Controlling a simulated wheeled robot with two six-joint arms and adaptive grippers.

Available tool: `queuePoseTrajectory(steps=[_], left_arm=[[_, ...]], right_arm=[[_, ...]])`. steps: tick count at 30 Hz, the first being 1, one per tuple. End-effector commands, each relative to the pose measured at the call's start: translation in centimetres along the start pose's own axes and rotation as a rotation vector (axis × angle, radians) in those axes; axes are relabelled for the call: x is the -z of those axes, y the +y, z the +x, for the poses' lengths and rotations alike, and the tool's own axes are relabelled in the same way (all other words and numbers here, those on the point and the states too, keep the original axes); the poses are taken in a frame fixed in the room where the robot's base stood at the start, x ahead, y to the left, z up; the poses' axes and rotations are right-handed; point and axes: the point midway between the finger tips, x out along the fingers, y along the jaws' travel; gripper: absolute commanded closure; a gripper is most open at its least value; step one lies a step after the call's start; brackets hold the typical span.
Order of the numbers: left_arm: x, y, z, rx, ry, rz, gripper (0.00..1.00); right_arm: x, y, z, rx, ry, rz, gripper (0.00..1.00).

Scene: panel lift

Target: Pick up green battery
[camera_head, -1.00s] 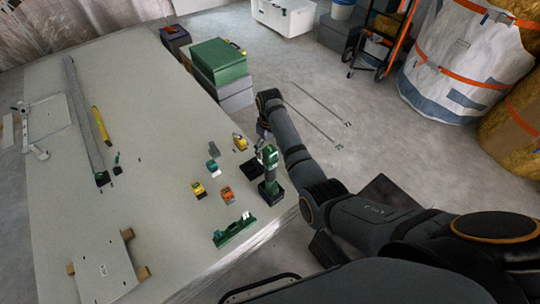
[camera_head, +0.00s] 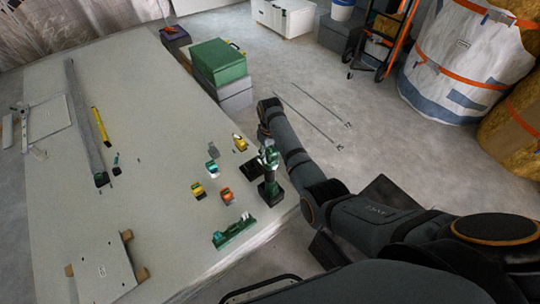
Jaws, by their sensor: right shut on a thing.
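A small teal-green battery (camera_head: 212,167) sits upright on the pale table, left of the green and black drill. The drill (camera_head: 269,175) is upright near the table's right edge. My right arm reaches in from the right, and its gripper (camera_head: 266,143) is at the top of the drill, shut on it. The fingertips are small and partly hidden by the drill. The gripper is apart from the teal-green battery. My left gripper is not in view.
Yellow blocks (camera_head: 198,190) and an orange block (camera_head: 227,195) stand near the battery. A dark flat block (camera_head: 249,169) lies beside the drill. The table's middle (camera_head: 150,190) is clear.

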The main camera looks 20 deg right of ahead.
Motion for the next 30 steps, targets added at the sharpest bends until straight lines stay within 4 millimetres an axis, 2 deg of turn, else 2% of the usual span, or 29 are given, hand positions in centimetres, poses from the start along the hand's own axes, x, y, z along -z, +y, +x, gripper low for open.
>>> queuePoseTrajectory(steps=[5, 7, 15, 19, 23, 30], left_arm=[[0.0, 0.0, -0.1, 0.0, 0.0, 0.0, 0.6], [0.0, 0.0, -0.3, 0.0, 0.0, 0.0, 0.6], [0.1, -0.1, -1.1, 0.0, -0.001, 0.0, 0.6], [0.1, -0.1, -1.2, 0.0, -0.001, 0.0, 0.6], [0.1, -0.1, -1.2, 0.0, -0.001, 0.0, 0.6], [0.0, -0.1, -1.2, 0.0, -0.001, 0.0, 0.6]], right_arm=[[0.1, 0.0, -0.3, 0.0, 0.002, 0.0, 0.91], [0.1, 0.0, -1.1, -0.001, 0.004, 0.0, 0.91], [0.2, 0.0, -7.1, -0.001, 0.005, 0.0, 0.91], [0.1, 0.0, -9.1, -0.001, 0.002, 0.0, 0.91], [0.1, 0.0, -10.0, 0.0, 0.001, 0.0, 0.91], [0.1, 0.0, -10.1, 0.0, 0.001, 0.0, 0.91]])
